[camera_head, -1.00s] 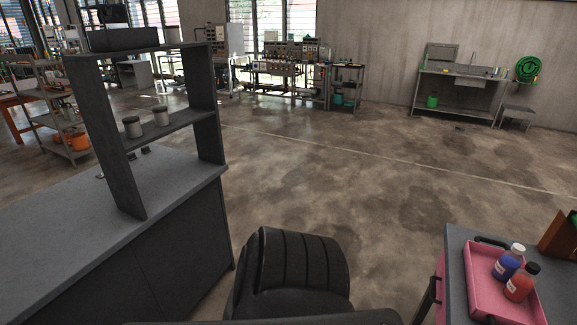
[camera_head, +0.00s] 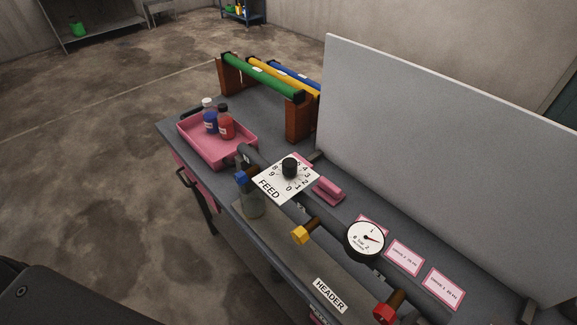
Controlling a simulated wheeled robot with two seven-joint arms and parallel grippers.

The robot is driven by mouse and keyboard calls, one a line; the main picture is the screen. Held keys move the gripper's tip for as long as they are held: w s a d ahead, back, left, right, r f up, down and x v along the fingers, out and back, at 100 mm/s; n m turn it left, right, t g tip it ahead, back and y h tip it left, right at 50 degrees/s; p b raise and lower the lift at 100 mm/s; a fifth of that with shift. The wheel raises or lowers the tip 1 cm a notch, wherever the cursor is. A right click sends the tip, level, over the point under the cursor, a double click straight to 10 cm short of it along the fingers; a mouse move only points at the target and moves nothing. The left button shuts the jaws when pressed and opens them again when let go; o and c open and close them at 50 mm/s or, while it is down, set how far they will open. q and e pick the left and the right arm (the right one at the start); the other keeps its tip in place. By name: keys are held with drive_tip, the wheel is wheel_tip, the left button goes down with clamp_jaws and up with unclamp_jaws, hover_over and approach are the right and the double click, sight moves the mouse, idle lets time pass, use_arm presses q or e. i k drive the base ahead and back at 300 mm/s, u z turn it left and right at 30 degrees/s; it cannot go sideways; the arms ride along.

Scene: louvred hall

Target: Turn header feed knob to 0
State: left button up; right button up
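The header feed knob (camera_head: 290,167) is a small black knob on a white dial plate (camera_head: 272,186) marked FEED with digits around it. The plate stands over the pipework on the grey bench. I cannot tell which digit the knob points to. A sign reading HEADER (camera_head: 330,296) is on the front of the bench assembly. Neither of my grippers is in view.
A pink tray (camera_head: 188,131) with a blue and a red bottle is left of the dial. A pressure gauge (camera_head: 365,241), yellow valve (camera_head: 301,235) and red valve (camera_head: 384,313) are nearby. A tall grey panel (camera_head: 440,150) stands behind. Open floor lies left.

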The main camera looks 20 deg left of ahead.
sight(290, 165)
drive_tip(key=z, duration=2)
drive_tip(key=k, duration=1.05)
drive_tip(key=u, duration=1.55)
